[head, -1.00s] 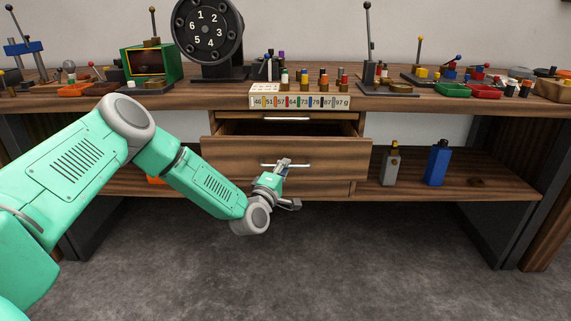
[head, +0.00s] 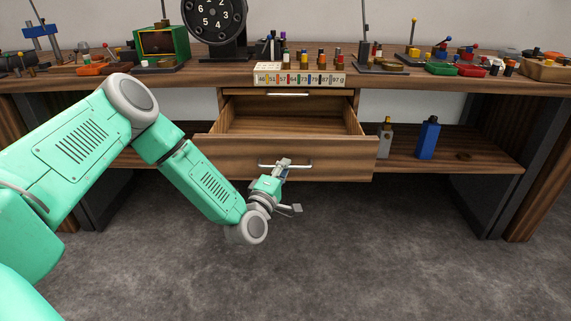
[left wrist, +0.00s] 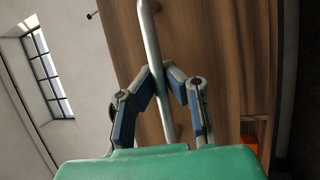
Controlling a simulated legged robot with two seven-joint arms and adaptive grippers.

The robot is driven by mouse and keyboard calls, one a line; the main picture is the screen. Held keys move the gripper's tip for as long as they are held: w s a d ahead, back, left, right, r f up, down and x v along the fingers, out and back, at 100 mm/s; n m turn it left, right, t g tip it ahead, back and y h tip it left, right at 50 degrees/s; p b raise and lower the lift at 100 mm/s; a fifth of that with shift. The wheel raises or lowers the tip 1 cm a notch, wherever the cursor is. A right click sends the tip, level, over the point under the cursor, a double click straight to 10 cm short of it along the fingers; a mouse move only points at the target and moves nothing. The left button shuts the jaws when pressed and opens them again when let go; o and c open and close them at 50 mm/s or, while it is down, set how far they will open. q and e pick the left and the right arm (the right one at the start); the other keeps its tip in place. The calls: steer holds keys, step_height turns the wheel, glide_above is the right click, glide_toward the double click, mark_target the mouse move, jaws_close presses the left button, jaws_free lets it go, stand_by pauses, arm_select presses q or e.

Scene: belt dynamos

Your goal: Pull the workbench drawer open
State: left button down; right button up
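The wooden drawer (head: 220,158) stands well out from under the workbench top in the head view, and its empty-looking inside shows. Its silver bar handle (head: 300,166) runs across the drawer front. My left gripper (head: 283,164) is at the handle's middle. In the left wrist view, the fingers of my left gripper (left wrist: 161,74) meet around the handle (left wrist: 152,45), one on each side of the bar, in front of the drawer's wood face (left wrist: 210,40). My right gripper is not in view.
The workbench top (head: 200,78) carries a black numbered dial (head: 215,20), a green box (head: 162,40), a numbered strip (head: 300,79) and many small parts. A blue bottle (head: 428,138) and a grey bottle (head: 385,138) stand on the lower shelf. The floor in front is clear.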

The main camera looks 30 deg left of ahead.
arm_select(q)
steer(key=shift+s+f, duration=0.1)
steer(key=shift+f, duration=0.2)
steer(key=c, duration=1.7)
jaws_free()
steer(key=shift+o, duration=0.5)
steer(key=shift+a, duration=0.15)
steer(key=shift+r, duration=0.1)
steer(key=v, duration=1.1)
steer(key=shift+s+f, duration=0.2)
steer(key=shift+s, duration=0.1)
